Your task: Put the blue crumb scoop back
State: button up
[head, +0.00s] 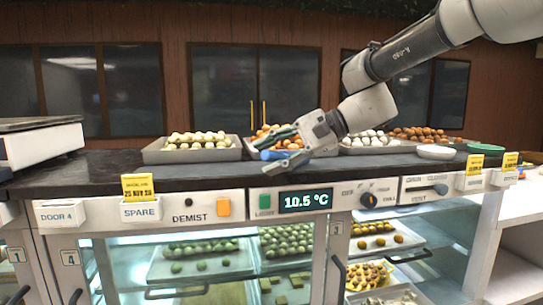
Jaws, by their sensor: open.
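A blue object (273,155), probably the blue crumb scoop, lies on the dark counter top (110,170) in the middle of the head view. Only part of it shows, and its full shape is hidden by my gripper. My gripper (267,157) reaches in from the upper right, low over the counter. Its fingers are open, one above and one below the blue object in the picture. I cannot tell whether they touch it.
Trays of sweets stand behind: pale ones (147,153) left, others right. A scale (40,124) is far left. White bowls (436,152) and a green dish (486,148) stand right. Below are a label strip, a 10.5 °C display (306,200) and a glass case.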

jog(key=v, duration=1.2)
jog(key=s+d+f+n+t+h, duration=0.1)
jog(key=s+d+f+h, duration=0.3)
jog(key=d, duration=0.6)
jog(key=s+d+f+n+t+h, duration=0.2)
jog(key=s+d+f+h, duration=0.2)
jog(key=s+d+f, duration=0.4)
jog(key=s+d+f+n+t+h, duration=0.1)
jog(key=s+d+f+h, duration=0.3)
jog(key=d, duration=0.8)
notch_tip(320, 180, down, 2)
jog(key=shift+s+d+f+n+t+h, duration=0.15)
jog(key=shift+s+n+t+h, duration=0.2)
jog(key=shift+s+n, duration=0.65)
